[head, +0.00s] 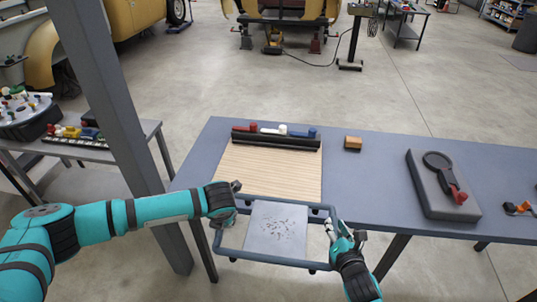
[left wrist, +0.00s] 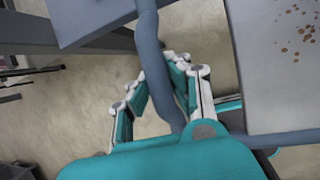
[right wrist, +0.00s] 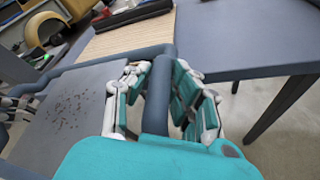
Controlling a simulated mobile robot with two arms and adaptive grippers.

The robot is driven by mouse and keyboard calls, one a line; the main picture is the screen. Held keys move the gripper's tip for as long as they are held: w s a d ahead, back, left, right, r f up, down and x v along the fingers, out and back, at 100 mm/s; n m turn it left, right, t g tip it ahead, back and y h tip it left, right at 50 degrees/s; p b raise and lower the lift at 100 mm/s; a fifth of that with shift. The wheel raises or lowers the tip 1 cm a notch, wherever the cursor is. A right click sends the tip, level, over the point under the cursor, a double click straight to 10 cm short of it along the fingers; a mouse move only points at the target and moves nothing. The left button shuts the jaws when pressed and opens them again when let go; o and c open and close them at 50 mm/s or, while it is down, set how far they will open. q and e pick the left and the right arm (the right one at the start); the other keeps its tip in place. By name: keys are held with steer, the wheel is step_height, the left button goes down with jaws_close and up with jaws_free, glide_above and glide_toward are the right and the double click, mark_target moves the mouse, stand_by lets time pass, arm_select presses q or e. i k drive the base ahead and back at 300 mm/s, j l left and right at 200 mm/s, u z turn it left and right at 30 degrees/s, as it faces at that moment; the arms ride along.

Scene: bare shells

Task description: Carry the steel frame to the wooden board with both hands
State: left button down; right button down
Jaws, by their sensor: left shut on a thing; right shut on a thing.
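The steel frame (head: 262,259) is a blue-grey tube rectangle around a pale plate with brown specks. It is held level at the table's front edge, its far side close to the near edge of the slatted wooden board (head: 270,170). My left gripper (head: 222,212) is shut on the frame's left side; in the left wrist view the tube (left wrist: 154,62) runs between the fingers (left wrist: 160,95). My right gripper (head: 336,230) is shut on the right side; in the right wrist view the tube (right wrist: 157,95) passes between its fingers. Whether the frame touches the table is unclear.
The board lies on a grey table (head: 380,185). A black rack (head: 277,141) with coloured pieces stands along the board's far edge. A small wooden block (head: 353,143) and a grey case with a magnifier-like tool (head: 440,185) lie to the right. A grey post (head: 112,110) rises at left.

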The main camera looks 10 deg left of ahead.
mark_target(270, 167)
steer(key=i+j, duration=0.15)
steer(key=i, duration=0.4)
steer(key=i+j, duration=0.15)
steer(key=i, duration=0.4)
